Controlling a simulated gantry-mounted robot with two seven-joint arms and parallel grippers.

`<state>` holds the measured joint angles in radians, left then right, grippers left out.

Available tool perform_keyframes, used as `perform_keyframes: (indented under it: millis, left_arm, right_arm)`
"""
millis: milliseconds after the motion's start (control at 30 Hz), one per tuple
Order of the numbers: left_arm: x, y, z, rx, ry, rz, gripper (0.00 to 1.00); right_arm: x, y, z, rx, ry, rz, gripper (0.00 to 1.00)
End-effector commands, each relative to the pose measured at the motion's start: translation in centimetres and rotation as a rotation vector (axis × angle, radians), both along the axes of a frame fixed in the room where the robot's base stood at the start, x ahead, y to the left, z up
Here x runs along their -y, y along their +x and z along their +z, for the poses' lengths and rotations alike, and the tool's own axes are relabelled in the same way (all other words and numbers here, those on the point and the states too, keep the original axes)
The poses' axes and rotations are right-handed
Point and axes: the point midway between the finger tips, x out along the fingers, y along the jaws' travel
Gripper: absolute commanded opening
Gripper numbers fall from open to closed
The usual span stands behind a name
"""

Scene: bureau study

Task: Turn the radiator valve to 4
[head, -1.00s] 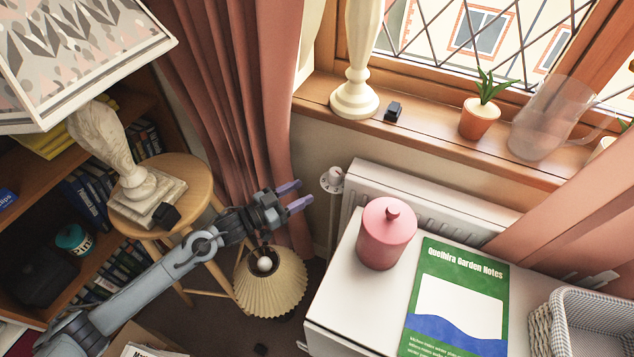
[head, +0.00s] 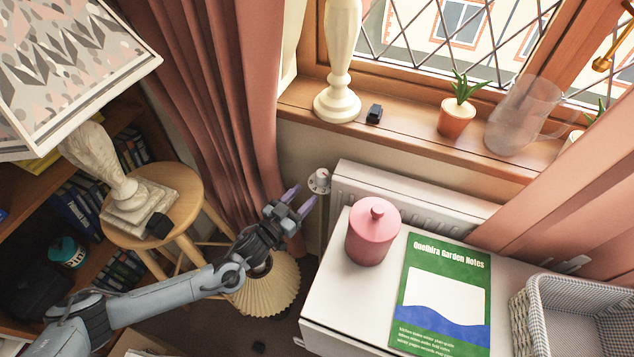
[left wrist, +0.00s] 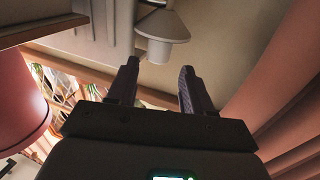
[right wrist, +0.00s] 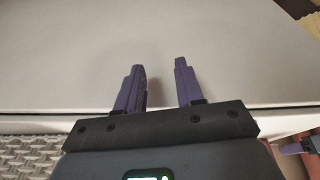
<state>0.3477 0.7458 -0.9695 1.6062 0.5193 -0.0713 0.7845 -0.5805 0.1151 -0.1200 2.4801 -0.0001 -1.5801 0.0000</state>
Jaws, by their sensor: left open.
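The radiator valve (head: 319,181) is a small pale knob with dark marks, too small to read, at the left end of the white radiator (head: 400,203). My left gripper (head: 301,200) is open and empty, just to the lower left of the valve in the head view. In the left wrist view the valve (left wrist: 162,27) is beyond the open fingertips (left wrist: 160,68), roughly in line with the gap and apparently not touching. My right gripper (right wrist: 160,68) is open and empty over a pale surface; it is not in the head view.
A pink lidded jar (head: 373,236) and a green book (head: 441,300) are on the white cabinet (head: 335,305) right of the left gripper. A pleated lampshade (head: 268,287) is below it, and the pink curtain (head: 225,110) hangs behind. A wicker basket (head: 530,330) is at lower right.

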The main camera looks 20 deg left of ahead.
Motion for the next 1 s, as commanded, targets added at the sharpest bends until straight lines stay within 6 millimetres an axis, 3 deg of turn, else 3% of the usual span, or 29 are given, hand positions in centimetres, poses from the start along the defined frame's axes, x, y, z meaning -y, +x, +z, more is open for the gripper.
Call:
perform_keyframes:
  millis: [200,400,867,1000]
  left_arm:
    - [1.1,3.6,0.0,0.003,0.0,0.0,0.51]
    - [1.8,5.7,0.0,0.001,0.001,-0.001,0.51]
    - [2.1,6.6,0.0,0.0,-0.001,-0.002,0.51]
    - [2.1,6.6,0.0,0.0,0.0,-0.001,0.32]
  right_arm:
    - [0.0,0.0,-0.7,0.0,0.001,-0.001,0.37]
    - [0.0,0.0,-1.1,0.0,0.0,0.0,0.37]
    - [0.2,0.0,-1.2,0.0,-0.009,0.006,0.37]
    - [0.2,0.0,-1.2,0.0,-0.009,0.006,0.37]
